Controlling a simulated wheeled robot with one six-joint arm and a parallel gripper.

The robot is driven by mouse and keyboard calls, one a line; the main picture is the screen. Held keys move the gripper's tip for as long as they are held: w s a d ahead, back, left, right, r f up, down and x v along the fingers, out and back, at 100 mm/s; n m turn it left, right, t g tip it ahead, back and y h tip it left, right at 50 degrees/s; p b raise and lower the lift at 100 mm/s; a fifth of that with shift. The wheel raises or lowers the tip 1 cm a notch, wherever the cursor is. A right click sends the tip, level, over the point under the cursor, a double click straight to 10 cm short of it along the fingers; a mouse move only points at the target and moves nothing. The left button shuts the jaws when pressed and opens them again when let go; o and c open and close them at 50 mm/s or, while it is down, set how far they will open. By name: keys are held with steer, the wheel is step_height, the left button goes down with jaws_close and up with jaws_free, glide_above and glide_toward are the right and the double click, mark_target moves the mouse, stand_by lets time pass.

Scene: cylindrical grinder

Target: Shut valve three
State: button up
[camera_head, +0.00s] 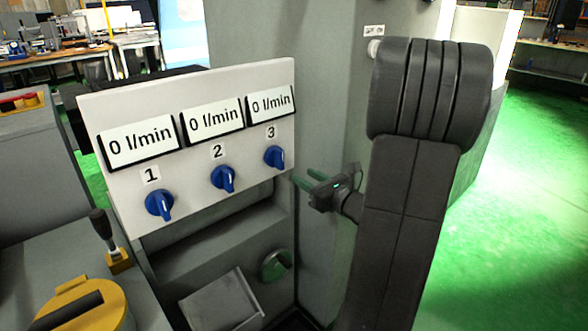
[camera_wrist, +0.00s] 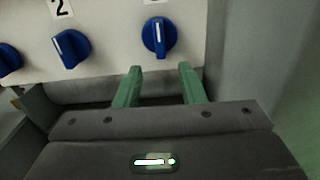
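Valve three is a round blue knob (camera_head: 274,157) with a white pointer line, under the label "3" at the right of a light panel. Its display above reads 0 l/min. In the wrist view the knob (camera_wrist: 158,37) sits just beyond my fingertips, with its white line close to vertical. My gripper (camera_head: 307,181) has green fingers and is to the right of and a little below the knob. In the wrist view my gripper (camera_wrist: 160,70) is open, its fingers apart with nothing between them. I see no contact with the knob.
Blue knobs for valve one (camera_head: 159,203) and valve two (camera_head: 223,178) are left on the same panel (camera_head: 190,82), also under displays reading 0 l/min. A grey machine wall (camera_head: 330,110) stands to the right of the panel. A recessed ledge (camera_head: 210,240) lies below it.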

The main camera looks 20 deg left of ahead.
mark_target(283, 163)
steer(key=shift+v, duration=2.2)
steer(key=b+x, duration=0.1)
steer(key=x, duration=1.3)
steer(key=shift+s+d, duration=0.1)
